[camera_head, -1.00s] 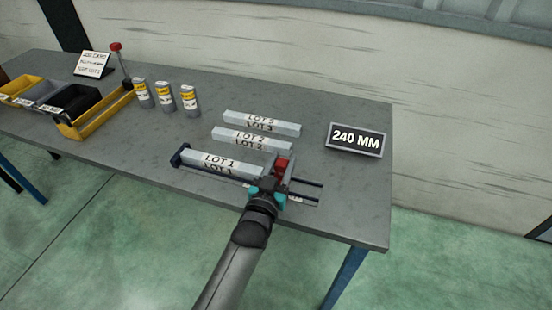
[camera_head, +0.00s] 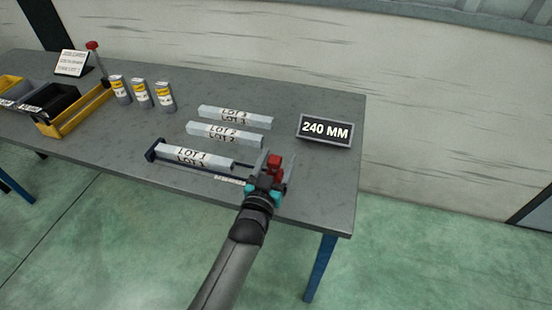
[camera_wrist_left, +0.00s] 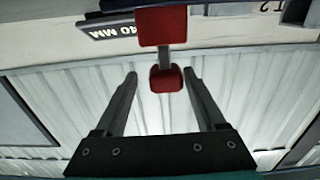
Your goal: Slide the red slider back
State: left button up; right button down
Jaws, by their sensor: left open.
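The red slider (camera_head: 274,163) sits on the dark rails of a measuring fixture (camera_head: 151,156), near the rails' right end. A bar marked LOT 1 (camera_head: 195,156) lies in the fixture, with a gap between its right end and the slider. My left gripper (camera_head: 268,174) is at the slider, partly hiding it and the rail end. In the left wrist view, the slider shows as a red block (camera_wrist_left: 161,26) with a red knob (camera_wrist_left: 166,79) below it. The open fingers stand on either side of the knob, with visible gaps. My right gripper is not in view.
Two more bars, LOT 2 (camera_head: 225,136) and another (camera_head: 235,117), lie behind the fixture. A 240 MM sign (camera_head: 325,130) stands at the right. Several labelled cans (camera_head: 142,94) and bins (camera_head: 50,99) are at the left. The table's front right is clear.

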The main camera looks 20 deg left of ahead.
pick_arm(q)
jog(key=shift+a, duration=0.1)
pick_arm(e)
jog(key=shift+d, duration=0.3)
pick_arm(q)
jog(key=shift+s, duration=0.65)
jog(key=s+p, duration=0.1)
jog(key=s, duration=1.3)
jog(key=shift+a+p, duration=0.25)
jog(key=shift+p, duration=0.15)
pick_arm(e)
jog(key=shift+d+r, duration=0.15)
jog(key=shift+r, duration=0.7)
